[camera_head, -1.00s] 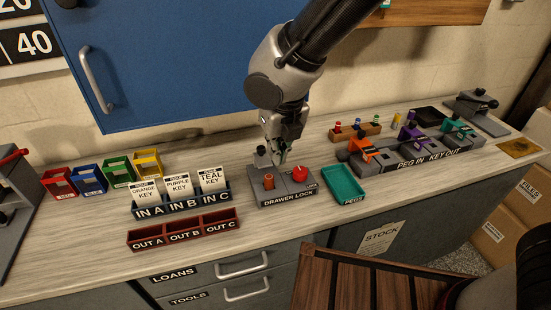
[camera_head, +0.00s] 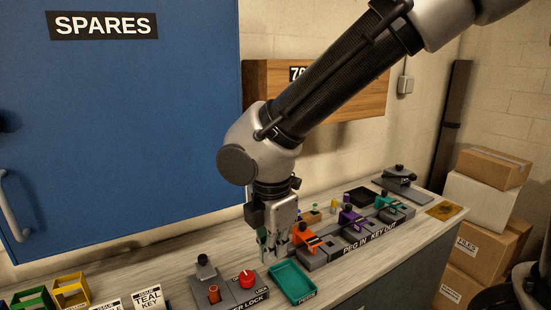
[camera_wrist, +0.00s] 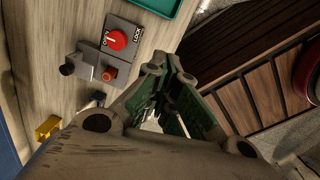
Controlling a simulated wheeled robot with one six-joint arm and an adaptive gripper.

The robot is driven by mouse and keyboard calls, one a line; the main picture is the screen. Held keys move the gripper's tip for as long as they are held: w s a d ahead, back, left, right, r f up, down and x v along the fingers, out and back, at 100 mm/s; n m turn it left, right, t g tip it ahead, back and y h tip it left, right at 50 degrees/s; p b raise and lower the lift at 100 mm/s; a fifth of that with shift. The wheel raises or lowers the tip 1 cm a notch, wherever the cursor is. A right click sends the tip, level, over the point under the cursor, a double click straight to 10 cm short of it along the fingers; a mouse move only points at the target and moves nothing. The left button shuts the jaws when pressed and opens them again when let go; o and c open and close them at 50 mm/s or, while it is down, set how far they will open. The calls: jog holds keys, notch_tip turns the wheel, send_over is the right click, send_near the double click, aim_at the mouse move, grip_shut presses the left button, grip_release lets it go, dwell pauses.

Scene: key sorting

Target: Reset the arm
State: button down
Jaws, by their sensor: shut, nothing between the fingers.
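My gripper (camera_head: 274,250) hangs from my raised arm over the bench, pointing down. It is shut and empty. In the head view it is above and behind the teal peg tray (camera_head: 292,283), in front of part of the peg board. In the wrist view its closed fingers (camera_wrist: 172,68) show green pads, with nothing held between them. The drawer lock (camera_head: 229,288), with its red knob (camera_head: 246,279) and an orange-brown cylinder (camera_head: 214,294), is to the left of my gripper, apart from it.
The peg-and-key board (camera_head: 350,242) with orange, purple and teal pieces runs to the right. The blue SPARES cabinet (camera_head: 140,120) and a wooden wall box (camera_head: 262,82) are behind. Cardboard boxes (camera_head: 471,245) stand at the far right. Some bench between the lock and cabinet is bare.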

jog(key=s+d+r+m+t, duration=0.1)
jog(key=d+r+m, duration=0.2)
jog(key=d+m, duration=0.5)
jog(key=s+d+r+m+t, duration=0.1)
jog(key=d+r+m, duration=0.3)
jog(key=d+m, duration=0.5)
jog(key=s+d+r+m+t, duration=0.1)
jog(key=d+m, duration=0.7)
jog(key=d, duration=1.2)
jog(key=v, duration=0.3)
